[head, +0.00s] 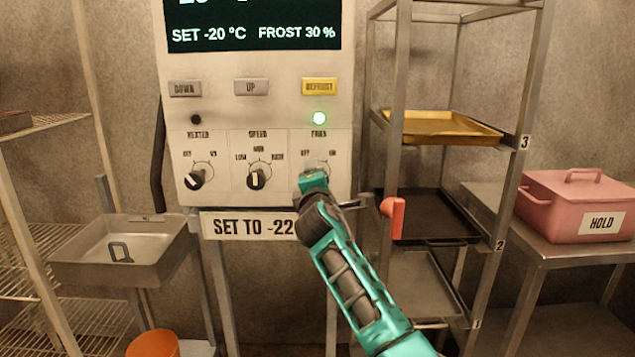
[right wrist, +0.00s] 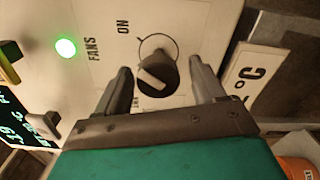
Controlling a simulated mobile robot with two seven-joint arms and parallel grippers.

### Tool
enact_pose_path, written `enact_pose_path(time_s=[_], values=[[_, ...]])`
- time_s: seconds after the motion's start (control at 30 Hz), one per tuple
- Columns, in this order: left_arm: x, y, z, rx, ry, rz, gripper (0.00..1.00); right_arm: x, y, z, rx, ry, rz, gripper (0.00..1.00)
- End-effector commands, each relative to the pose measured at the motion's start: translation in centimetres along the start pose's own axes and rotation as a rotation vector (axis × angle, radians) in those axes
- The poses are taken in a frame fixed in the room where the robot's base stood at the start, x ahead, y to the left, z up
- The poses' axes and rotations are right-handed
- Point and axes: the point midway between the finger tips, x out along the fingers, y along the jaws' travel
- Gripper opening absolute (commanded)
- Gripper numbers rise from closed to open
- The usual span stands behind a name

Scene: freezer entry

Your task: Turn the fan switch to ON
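The fan switch is a dark round knob with a pale pointer mark, on the white control panel (head: 228,140). In the right wrist view the knob (right wrist: 158,74) sits between my right gripper's fingers. The printed word FANS is beside it and ON is above; another label is partly hidden by a finger. The pale mark is slanted and does not point at ON. My right gripper (right wrist: 162,72) is open, a finger either side of the knob, with gaps visible. In the head view it (head: 312,180) covers most of the knob. My left gripper is not in view.
The heater knob (head: 195,180) and speed knob (head: 259,179) are left of the fan knob. A sign (head: 245,226) hangs below the panel. A rack with a red handle (head: 393,217) stands close to the right.

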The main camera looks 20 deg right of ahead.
Motion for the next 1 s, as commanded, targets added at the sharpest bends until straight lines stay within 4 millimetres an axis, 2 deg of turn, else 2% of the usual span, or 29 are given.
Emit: enact_pose_path(time_s=[0.23, 0.37, 0.57, 1.0], values=[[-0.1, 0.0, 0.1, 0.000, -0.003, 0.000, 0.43, -0.1, 0.1, 0.1, 0.000, -0.002, 0.002, 0.69], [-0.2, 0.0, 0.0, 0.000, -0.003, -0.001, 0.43, -0.8, 0.0, 0.1, 0.000, -0.001, 0.001, 0.69], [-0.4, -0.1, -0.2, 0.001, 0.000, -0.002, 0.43, -3.6, 0.1, 0.1, 0.000, -0.001, 0.002, 0.69], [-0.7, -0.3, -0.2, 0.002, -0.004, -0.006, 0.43, -11.1, 0.0, 0.0, 0.000, 0.000, 0.000, 0.69]])
